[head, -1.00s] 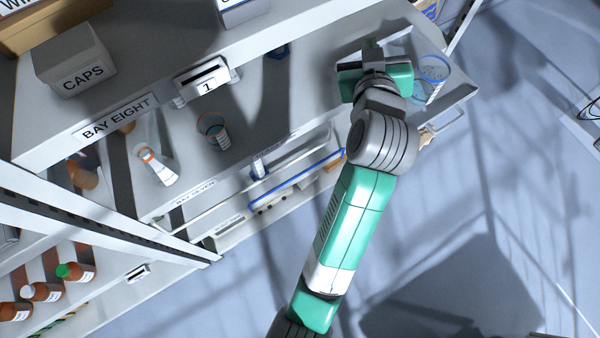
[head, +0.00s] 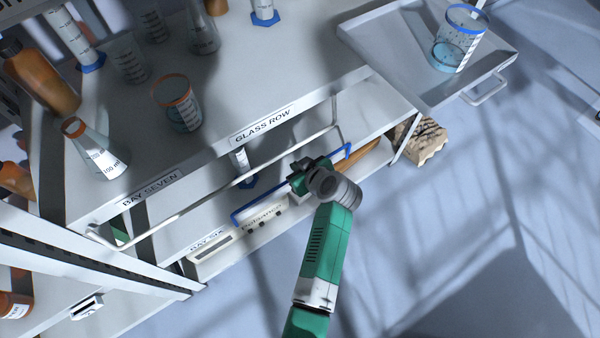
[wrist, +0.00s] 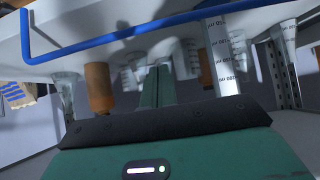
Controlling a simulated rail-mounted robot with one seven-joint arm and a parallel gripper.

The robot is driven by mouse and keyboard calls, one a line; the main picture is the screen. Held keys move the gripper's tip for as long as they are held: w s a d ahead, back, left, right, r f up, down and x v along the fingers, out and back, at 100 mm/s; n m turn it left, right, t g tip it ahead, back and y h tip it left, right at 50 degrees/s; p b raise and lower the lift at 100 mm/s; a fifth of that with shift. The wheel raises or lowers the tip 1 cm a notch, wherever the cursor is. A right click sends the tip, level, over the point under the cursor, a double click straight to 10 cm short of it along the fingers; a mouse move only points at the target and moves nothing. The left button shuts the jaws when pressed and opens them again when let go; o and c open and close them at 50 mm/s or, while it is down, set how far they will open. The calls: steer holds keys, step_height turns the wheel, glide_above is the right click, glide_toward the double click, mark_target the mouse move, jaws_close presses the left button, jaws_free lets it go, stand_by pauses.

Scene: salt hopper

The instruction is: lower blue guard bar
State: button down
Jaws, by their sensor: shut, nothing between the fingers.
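The blue guard bar (head: 263,206) runs along the front of the lower shelf in the head view, with bent ends toward the shelf. My gripper (head: 299,180) is at its middle-right part and hides a stretch of it. Whether they touch cannot be told there. In the wrist view, which looks upside down, the blue bar (wrist: 120,43) crosses the top along the shelf edge. My gripper (wrist: 157,88) shows below it, shut and empty, apart from the bar in the picture.
A white bar (head: 230,186) spans the shelf front above. Glassware, including an orange-rimmed beaker (head: 178,103), stands on the upper shelf. A blue-rimmed beaker (head: 458,40) stands on a pulled-out tray (head: 400,50). A ragged tan block (head: 424,142) lies right. Floor at right is open.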

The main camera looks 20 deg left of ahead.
steer(key=b+x, duration=0.1)
steer(key=x, duration=0.2)
steer(key=b+x, duration=0.2)
steer(key=x, duration=0.1)
steer(key=shift+f, duration=0.6)
steer(key=s+d, duration=0.2)
steer(key=d, duration=0.1)
steer(key=shift+f+b, duration=0.15)
steer(key=shift+b, duration=0.15)
steer(key=shift+a, duration=0.1)
steer(key=shift+s, duration=0.1)
